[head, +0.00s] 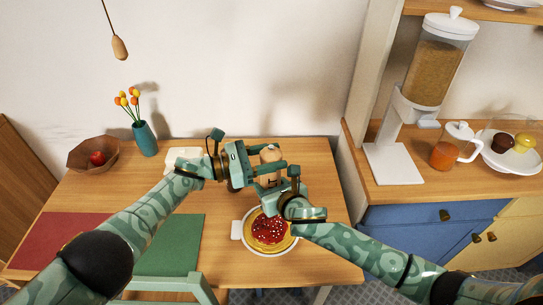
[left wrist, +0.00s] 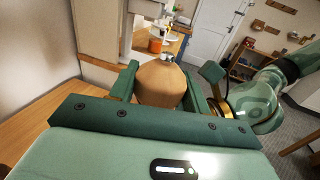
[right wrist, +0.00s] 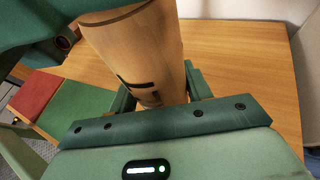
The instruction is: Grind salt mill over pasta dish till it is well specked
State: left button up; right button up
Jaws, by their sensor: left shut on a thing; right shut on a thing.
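The light wooden salt mill (head: 269,154) stands roughly upright above the table, behind the pasta dish in the head view. My left gripper (head: 270,166) is shut on its upper part; the rounded top of the mill (left wrist: 160,84) shows between the fingers in the left wrist view. My right gripper (head: 273,190) is shut on its lower part; the mill body (right wrist: 140,50), with a dark mark, fills the jaws in the right wrist view. The pasta dish (head: 238,230) is pale and holds yellow pasta under red sauce (head: 268,229) with several white specks. My right gripper hides part of it.
A wooden bowl (head: 78,158) with a red fruit and a teal vase (head: 146,138) stand at the table's back left. Red (head: 60,240) and green (head: 175,245) mats lie in front. A counter (head: 385,190) with a cereal dispenser (head: 432,72) stands right.

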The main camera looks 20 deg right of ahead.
pick_arm(q)
jog(key=shift+a, duration=0.1)
jog(key=o, duration=0.7)
jog(key=shift+o, duration=0.2)
jog(key=a, duration=1.2)
jog(key=shift+w, duration=0.2)
jog(key=shift+f, duration=0.1)
